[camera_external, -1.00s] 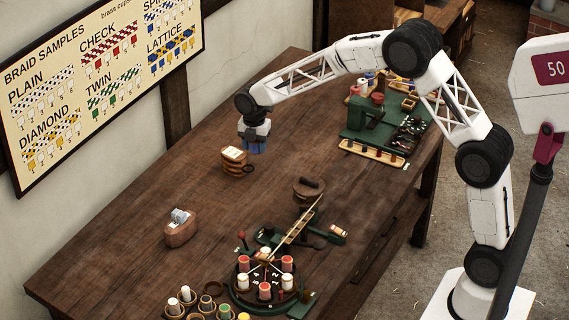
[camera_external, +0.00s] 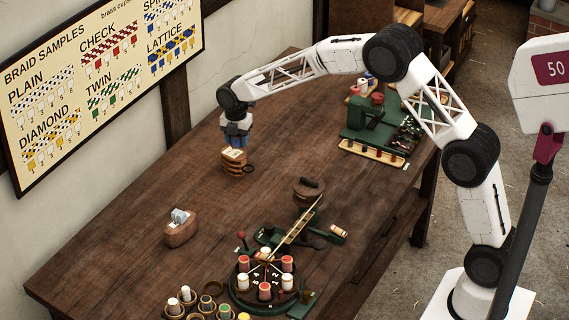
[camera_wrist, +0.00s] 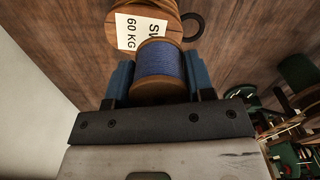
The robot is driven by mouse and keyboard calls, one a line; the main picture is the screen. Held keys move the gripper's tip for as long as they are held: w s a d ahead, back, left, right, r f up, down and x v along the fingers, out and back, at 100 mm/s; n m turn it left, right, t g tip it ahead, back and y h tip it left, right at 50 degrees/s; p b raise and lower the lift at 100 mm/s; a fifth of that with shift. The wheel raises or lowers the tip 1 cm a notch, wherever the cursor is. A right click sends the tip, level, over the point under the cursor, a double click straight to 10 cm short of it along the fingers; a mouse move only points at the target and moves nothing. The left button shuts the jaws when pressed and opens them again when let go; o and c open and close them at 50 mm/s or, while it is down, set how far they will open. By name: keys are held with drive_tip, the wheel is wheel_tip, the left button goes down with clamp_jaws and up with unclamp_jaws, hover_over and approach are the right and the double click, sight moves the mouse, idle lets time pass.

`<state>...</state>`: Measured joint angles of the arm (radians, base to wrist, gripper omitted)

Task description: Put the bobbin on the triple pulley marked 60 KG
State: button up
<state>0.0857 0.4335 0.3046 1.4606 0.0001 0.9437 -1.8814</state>
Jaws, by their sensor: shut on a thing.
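My gripper (camera_external: 236,143) is shut on a bobbin (camera_wrist: 158,68) wound with blue cord, with wooden flanges. In the wrist view the bobbin sits between the two blue fingers. The wooden triple pulley (camera_external: 234,164) stands on the table below my gripper; it also shows in the wrist view (camera_wrist: 155,7), just beyond the bobbin. Its white label reads 60 KG, and a dark ring lies at its side. My gripper points down close over the pulley's top. I cannot tell whether bobbin and pulley touch.
A wooden holder with pale cards (camera_external: 180,228) stands to the left on the table. A braiding stand with several bobbins (camera_external: 264,282) is at the front. A green machine (camera_external: 368,122) is at the back right.

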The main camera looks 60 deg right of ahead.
sight(237, 147)
drive_tip(key=shift+f, duration=1.7)
drive_tip(key=shift+f, duration=0.15)
drive_tip(key=o, duration=0.9)
wheel_tip(237, 147, up, 12)
drive_tip(key=shift+r, duration=0.15)
